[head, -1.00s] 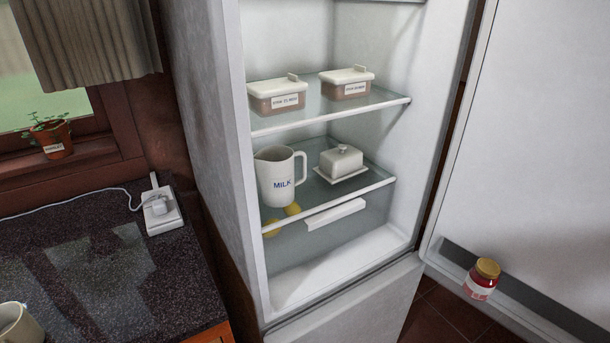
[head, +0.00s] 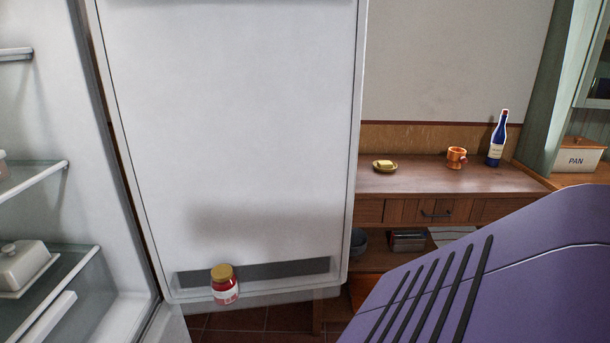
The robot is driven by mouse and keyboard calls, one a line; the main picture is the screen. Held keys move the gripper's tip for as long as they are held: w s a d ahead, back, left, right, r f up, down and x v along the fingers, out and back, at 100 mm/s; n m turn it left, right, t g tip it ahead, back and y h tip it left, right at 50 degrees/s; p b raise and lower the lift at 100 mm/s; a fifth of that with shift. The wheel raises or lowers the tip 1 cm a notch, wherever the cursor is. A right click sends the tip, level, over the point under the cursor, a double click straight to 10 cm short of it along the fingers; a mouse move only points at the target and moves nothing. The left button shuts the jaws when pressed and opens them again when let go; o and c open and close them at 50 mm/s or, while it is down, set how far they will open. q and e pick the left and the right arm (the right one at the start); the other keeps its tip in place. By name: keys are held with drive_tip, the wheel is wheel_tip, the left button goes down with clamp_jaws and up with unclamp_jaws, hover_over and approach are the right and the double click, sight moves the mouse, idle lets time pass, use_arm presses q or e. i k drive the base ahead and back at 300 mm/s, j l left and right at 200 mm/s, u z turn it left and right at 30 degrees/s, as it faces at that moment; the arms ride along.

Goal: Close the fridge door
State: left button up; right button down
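The fridge door (head: 235,120) stands wide open in the head view, with its white inner side facing me. A jar with a yellow lid and red contents (head: 225,285) sits in the door's low shelf. The open fridge (head: 95,110) is at the left edge, with glass shelves and a white butter dish (head: 22,265) in view. A large purple part with black ribs fills the lower right; it looks like part of my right arm. No fingertips of either gripper show.
A wooden sideboard (head: 430,178) stands right of the door against the wall. On it are a small yellow dish (head: 385,165), an orange mug (head: 456,157) and a dark blue bottle (head: 497,138). A box marked PAN (head: 578,156) is at the far right. Tiled floor shows below the door.

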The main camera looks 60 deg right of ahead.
sight(235, 124)
drive_tip(key=l+z, duration=0.1)
drive_tip(key=l, duration=0.85)
drive_tip(key=i+l, duration=0.1)
drive_tip(key=l, duration=0.85)
drive_tip(key=z, duration=0.05)
